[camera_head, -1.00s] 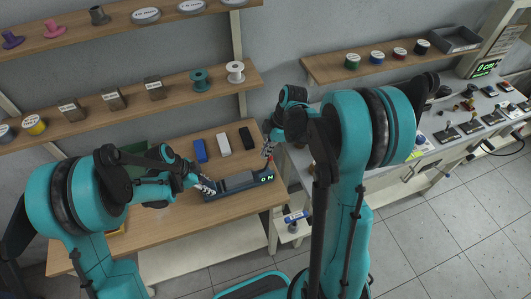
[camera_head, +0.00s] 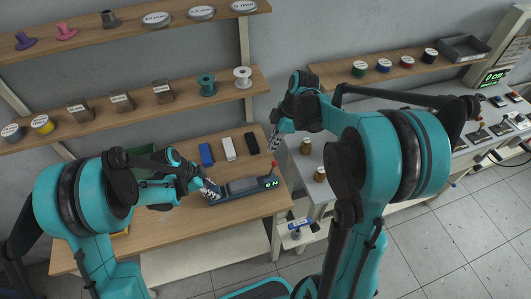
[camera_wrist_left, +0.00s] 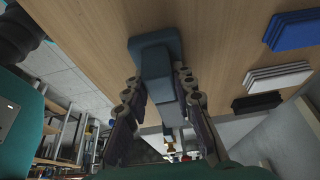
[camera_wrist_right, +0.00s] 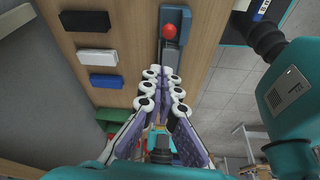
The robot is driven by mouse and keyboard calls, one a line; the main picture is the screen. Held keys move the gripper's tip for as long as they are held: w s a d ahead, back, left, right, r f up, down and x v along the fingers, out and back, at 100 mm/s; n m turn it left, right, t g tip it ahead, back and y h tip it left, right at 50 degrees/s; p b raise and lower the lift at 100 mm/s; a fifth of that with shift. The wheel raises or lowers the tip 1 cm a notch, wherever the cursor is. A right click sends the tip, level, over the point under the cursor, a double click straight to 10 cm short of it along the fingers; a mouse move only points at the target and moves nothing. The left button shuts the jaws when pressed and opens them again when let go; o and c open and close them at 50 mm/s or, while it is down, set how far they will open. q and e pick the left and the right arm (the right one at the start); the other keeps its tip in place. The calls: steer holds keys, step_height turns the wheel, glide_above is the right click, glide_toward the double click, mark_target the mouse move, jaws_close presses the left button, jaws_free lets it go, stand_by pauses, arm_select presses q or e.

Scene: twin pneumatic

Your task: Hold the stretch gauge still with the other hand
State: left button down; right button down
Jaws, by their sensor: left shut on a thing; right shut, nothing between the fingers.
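The stretch gauge (camera_head: 243,187) is a long dark blue-grey device on the wooden table, with a lit display reading 0 N and a red knob (camera_head: 275,166) at its right end. My left gripper (camera_head: 212,193) is shut on its left end; the left wrist view shows the fingers on both sides of the grey-blue end block (camera_wrist_left: 158,60). My right gripper (camera_head: 273,144) is shut and empty, above and apart from the red knob. The right wrist view shows the knob (camera_wrist_right: 169,31) beyond its closed fingertips (camera_wrist_right: 162,76).
Blue (camera_head: 206,154), white (camera_head: 229,148) and black (camera_head: 252,143) blocks lie behind the gauge. A shelf (camera_head: 185,95) with spools and weights hangs above. Two brass-coloured pieces (camera_head: 306,145) stand on the light bench to the right. The table front is clear.

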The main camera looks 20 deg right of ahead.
steer(key=shift+s+d+r, duration=0.2)
steer(key=shift+d+r, duration=1.2)
steer(key=shift+r, duration=0.1)
steer(key=shift+a, duration=0.1)
steer(key=a+f+m+t, duration=0.1)
steer(key=a+f+m, duration=0.2)
steer(key=f, duration=0.8)
steer(key=shift+w+a+m+t, duration=0.3)
steer(key=shift+w+m, duration=0.15)
steer(key=shift+m, duration=0.45)
